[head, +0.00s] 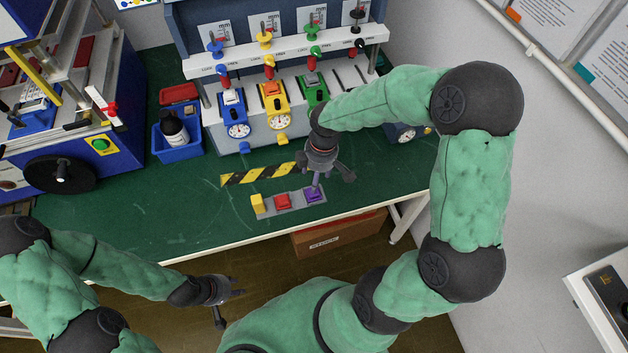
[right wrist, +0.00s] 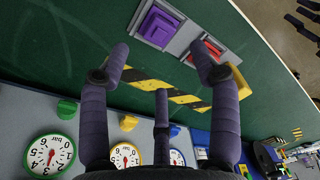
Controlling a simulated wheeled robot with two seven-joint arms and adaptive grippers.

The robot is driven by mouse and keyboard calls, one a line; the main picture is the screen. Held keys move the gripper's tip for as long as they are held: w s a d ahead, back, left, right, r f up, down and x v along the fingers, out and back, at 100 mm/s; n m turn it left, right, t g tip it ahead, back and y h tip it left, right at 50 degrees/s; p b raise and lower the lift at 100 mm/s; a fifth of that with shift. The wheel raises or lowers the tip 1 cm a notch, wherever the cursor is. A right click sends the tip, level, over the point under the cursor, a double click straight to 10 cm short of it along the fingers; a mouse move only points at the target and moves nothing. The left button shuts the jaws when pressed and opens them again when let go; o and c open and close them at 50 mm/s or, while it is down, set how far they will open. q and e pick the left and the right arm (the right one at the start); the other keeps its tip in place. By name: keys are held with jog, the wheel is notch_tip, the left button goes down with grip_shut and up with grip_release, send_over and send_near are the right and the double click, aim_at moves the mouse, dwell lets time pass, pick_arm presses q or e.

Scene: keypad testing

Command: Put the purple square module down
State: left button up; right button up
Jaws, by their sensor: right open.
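The purple square module (head: 314,195) sits at the right end of a grey tray (head: 298,201) on the green bench, beside the red module (head: 282,201) and the yellow module (head: 257,203). The purple module also shows in the right wrist view (right wrist: 160,27), lying in the tray beyond the fingertips. My right gripper (head: 327,179) is open and empty, just above and behind the purple module. Its spread fingers (right wrist: 160,65) show clear of the module. My left gripper (head: 229,303) is open and empty, low in front of the bench.
A yellow-black striped strip (head: 258,174) lies behind the tray. Behind it stands a test rig with blue, yellow and green gauges (head: 274,103). A blue bin (head: 178,142) with a dark bottle is at the left. The bench's front edge runs close before the tray.

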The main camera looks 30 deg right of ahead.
jog(key=r, duration=0.3)
jog(key=r+p, duration=0.1)
jog(key=shift+s+d+r, duration=0.1)
jog(key=shift+d+r, duration=0.15)
jog(key=shift+r, duration=0.15)
